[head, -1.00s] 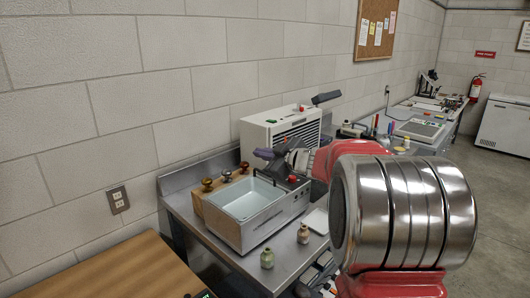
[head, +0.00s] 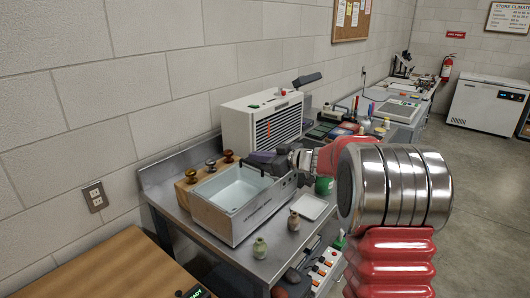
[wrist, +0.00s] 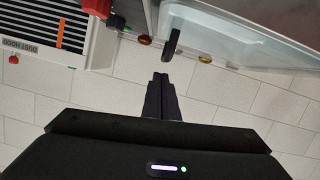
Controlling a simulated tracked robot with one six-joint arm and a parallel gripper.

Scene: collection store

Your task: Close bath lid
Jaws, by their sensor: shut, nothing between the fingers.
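The bath (head: 226,222) is a metal box on the steel bench with a pale basin (head: 236,193) visible in its top. My gripper (head: 251,164) is at the bath's back right corner in the head view; whether it touches the rim is unclear. In the wrist view my gripper (wrist: 161,82) is shut with nothing held. A black handle-like piece (wrist: 172,42) shows just past the fingertips, beside a pale translucent panel (wrist: 245,40). I cannot tell whether this panel is the bath's lid, and no raised lid is clear in the head view.
A white dust hood unit (head: 262,122) stands behind the bath. Several knobbed tools (head: 210,165) sit on a wooden block at its left. A wooden table (head: 110,268) is at front left.

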